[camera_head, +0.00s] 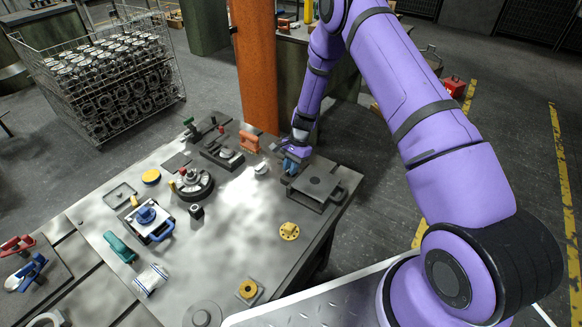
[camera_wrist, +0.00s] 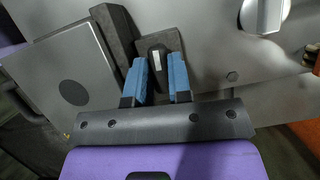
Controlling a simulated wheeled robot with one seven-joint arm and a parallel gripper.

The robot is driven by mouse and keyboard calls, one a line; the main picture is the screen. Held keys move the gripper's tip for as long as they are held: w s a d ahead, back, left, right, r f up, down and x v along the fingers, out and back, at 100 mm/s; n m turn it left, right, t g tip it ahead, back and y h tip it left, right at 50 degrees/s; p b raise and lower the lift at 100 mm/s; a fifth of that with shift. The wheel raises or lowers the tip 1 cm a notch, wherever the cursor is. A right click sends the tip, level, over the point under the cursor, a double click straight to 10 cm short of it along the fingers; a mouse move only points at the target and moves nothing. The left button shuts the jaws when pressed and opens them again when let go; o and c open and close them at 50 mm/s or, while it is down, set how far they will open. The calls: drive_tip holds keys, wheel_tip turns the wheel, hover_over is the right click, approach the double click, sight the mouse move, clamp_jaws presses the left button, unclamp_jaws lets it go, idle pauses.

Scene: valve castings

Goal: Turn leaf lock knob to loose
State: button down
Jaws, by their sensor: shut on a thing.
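The leaf lock knob (camera_wrist: 157,54) is a dark piece with a white mark on top, in the middle of the wrist view. My gripper (camera_wrist: 166,66) has two blue fingers, one on each side of the knob, and is shut on it. In the head view my gripper (camera_head: 291,163) reaches down to the far edge of a grey plate fixture, and hides the knob there. The flat grey leaf (camera_wrist: 66,82) with a dark round spot lies left of the knob in the wrist view, and also shows in the head view (camera_head: 318,186).
A dark bar (camera_wrist: 114,32) stands between leaf and knob. A pale round knob (camera_wrist: 263,14) is at the upper right of the wrist view. An orange block (camera_head: 249,141) and a yellow flanged part (camera_head: 289,231) sit on the metal table (camera_head: 245,215). An orange post (camera_head: 254,70) rises behind.

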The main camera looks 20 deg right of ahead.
drive_tip(key=c, duration=1.3)
unclamp_jaws()
drive_tip(key=shift+r, duration=0.1)
drive_tip(key=v, duration=1)
drive_tip(key=shift+w+d+r, duration=0.1)
drive_tip(key=shift+r, duration=0.2)
